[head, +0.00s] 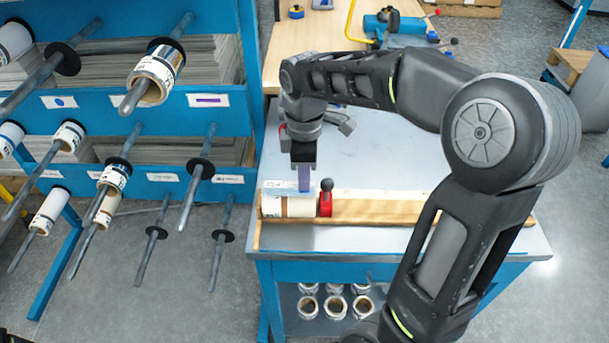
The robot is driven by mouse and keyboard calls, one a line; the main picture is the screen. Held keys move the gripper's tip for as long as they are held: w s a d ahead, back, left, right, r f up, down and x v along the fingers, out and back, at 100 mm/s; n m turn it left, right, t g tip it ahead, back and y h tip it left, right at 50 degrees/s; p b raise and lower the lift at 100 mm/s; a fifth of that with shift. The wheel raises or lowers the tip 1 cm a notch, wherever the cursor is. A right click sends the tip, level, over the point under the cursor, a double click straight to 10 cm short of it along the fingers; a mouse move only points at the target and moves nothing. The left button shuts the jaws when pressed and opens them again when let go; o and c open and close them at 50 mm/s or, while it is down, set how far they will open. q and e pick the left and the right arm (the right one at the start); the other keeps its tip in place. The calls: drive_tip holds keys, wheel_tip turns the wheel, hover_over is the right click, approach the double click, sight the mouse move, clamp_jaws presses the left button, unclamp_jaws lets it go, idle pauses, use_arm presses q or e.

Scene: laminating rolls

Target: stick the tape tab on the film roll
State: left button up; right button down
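The film roll (272,207) is white with a brown band and lies on its side at the left end of a wooden cradle on the grey workbench. My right gripper (304,166) points straight down over the roll's right part. A blue-purple tape tab (305,180) hangs upright between its fingers, and the gripper looks shut on it. The tab's lower end is at the roll's upper surface; I cannot tell whether it touches. My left gripper is not in view.
A red stop with a black knob (326,203) stands right beside the roll. The wooden cradle (380,207) is empty to its right. A blue rack (190,115) with rods and rolls stands at left.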

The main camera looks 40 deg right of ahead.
drive_tip(key=c, duration=2.1)
unclamp_jaws()
drive_tip(key=o, duration=0.5)
drive_tip(key=shift+o, duration=0.2)
wheel_tip(320, 180, up, 8)
drive_tip(key=shift+f, duration=0.15)
